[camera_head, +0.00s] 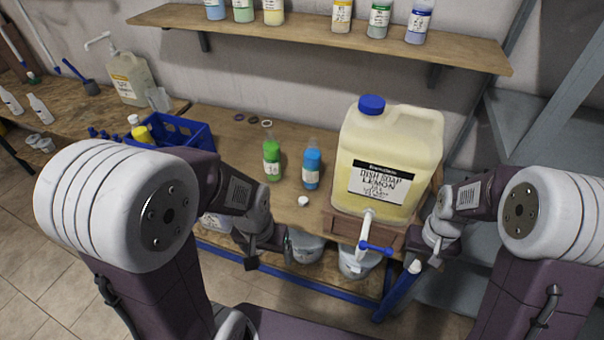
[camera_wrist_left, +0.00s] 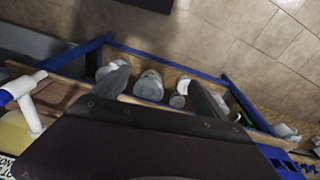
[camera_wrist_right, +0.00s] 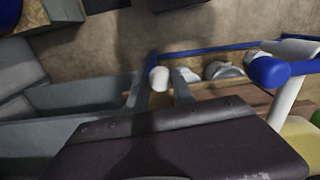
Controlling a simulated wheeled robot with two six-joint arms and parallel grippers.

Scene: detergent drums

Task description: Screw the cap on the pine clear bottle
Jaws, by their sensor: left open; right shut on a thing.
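A green bottle (camera_head: 271,161) and a blue bottle (camera_head: 312,168) stand upright on the bench; their labels are too small to read, so I cannot tell by name which is pine clear. A small white cap (camera_head: 303,201) lies on the bench in front of them. My right gripper (camera_head: 425,262) is shut on another white cap (camera_wrist_right: 158,77), held between its fingertips beyond the bench's front right, away from both bottles. My left gripper (camera_head: 268,256) is open and empty in front of the bench, below and nearer than the bottles. In the left wrist view its fingers are apart.
A large dish soap jug (camera_head: 394,150) with a blue-handled tap (camera_head: 376,249) stands on a wooden stand right of the bottles. A blue crate (camera_head: 183,131) is at left. Several rings lie at the back. Tubs (camera_head: 306,249) sit under the bench.

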